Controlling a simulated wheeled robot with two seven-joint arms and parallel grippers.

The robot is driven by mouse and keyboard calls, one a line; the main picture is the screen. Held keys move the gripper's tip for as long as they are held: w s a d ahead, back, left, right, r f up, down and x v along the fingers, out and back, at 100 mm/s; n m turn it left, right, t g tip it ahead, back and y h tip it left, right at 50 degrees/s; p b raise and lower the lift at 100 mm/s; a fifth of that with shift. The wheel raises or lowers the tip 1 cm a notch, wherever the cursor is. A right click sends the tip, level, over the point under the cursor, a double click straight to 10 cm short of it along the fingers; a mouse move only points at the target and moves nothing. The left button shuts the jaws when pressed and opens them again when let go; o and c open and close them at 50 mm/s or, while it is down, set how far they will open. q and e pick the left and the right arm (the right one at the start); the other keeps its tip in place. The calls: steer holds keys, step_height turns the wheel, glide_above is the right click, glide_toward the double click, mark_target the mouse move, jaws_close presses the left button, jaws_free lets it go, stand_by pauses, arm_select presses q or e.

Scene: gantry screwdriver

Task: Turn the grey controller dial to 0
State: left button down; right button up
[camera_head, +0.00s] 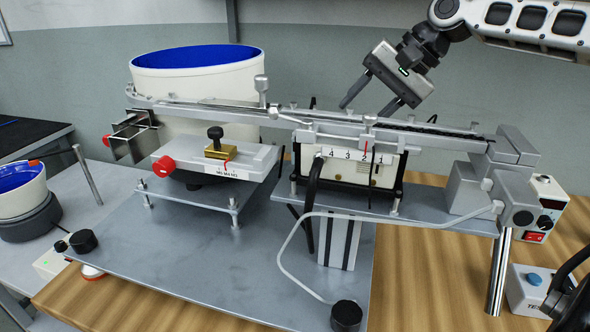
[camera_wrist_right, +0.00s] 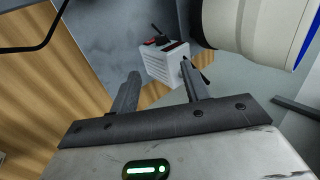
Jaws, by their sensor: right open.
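A controller box (camera_head: 541,205) stands at the right behind the rail end, with a black dial (camera_head: 545,221) above a red switch (camera_head: 535,237). The dial's setting is too small to read. Another low controller (camera_head: 52,263) with a green light and a black knob (camera_head: 83,241) sits at the lower left, partly hidden. My right gripper (camera_head: 368,106) is open and empty, above and behind the rail, apart from both. In the right wrist view, a pale vented box (camera_wrist_right: 166,62) with red and black parts shows beyond the open fingers (camera_wrist_right: 159,70); I cannot tell which controller it is.
A white feeder bowl (camera_head: 197,95) with a blue inside and a long metal rail (camera_head: 330,117) fill the middle. A numbered block (camera_head: 350,168) stands under the rail. A box with a blue button (camera_head: 530,285) is at the lower right. A smaller bowl (camera_head: 22,195) stands left.

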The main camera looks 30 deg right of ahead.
steer(key=b+x, duration=0.3)
steer(key=x, duration=1.1)
steer(key=shift+s+a+f, duration=0.1)
steer(key=shift+a+f, duration=0.1)
steer(key=shift+a, duration=0.05)
steer(key=shift+w+a+f, duration=0.3)
steer(key=shift+w+f, duration=0.05)
steer(key=shift+f, duration=0.15)
arm_select(q)
steer(key=shift+g+h, duration=0.3)
steer(key=shift+g, duration=0.3)
steer(key=f, duration=0.2)
steer(key=d+f, duration=0.1)
steer(key=f, duration=0.2)
steer(key=shift+w+d+f, duration=0.1)
steer(key=shift+w+f, duration=0.1)
steer(key=shift+f, duration=0.15)
steer(key=shift+r, duration=0.1)
arm_select(e)
steer(key=c, duration=1)
